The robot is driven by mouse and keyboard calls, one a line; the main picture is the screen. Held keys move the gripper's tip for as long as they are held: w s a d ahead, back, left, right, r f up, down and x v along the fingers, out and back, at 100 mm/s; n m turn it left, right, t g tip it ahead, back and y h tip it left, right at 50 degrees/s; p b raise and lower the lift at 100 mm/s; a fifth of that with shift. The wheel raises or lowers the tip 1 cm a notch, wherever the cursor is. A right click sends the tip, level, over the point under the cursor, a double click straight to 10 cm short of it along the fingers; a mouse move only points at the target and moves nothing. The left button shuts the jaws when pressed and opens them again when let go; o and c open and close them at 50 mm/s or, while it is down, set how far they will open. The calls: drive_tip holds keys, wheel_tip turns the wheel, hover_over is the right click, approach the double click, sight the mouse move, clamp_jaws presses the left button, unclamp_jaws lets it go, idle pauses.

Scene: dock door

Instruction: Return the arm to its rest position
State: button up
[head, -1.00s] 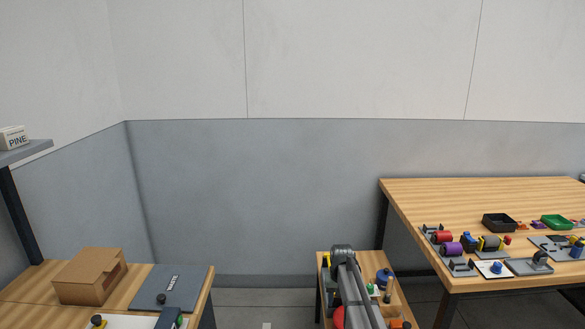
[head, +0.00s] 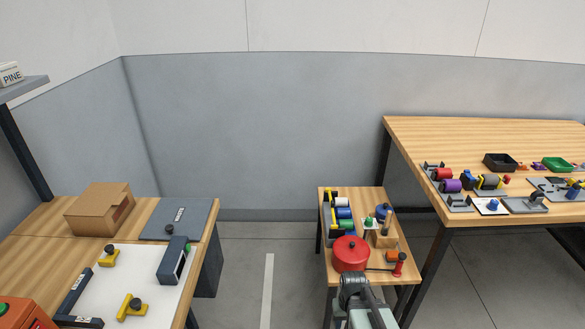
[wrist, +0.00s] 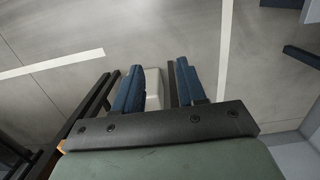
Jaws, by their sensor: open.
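My gripper (wrist: 158,85) shows in the wrist view with two blue fingers set apart, open. The fingers hang over grey floor. A pale block-like patch (wrist: 153,88) shows between them; I cannot tell whether it is part of the gripper or something beyond it. In the head view my arm (head: 360,295) rises from the bottom edge, in front of the small wooden table (head: 395,222). The fingertips are not visible in the head view.
A red pot (head: 350,252), a red-topped tool (head: 399,265) and several coloured items crowd the small table near my arm. A larger wooden bench (head: 470,140) stands right. A left bench (head: 35,240) holds a cardboard box (head: 98,210). Floor between is clear.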

drive_tip(key=s+f+g, duration=0.3)
drive_tip(key=s+f, duration=0.5)
drive_tip(key=s, duration=0.5)
drive_tip(key=s+f+g, duration=0.2)
drive_tip(key=s+f, duration=0.6)
drive_tip(key=s, duration=0.5)
drive_tip(key=shift+g, duration=0.4)
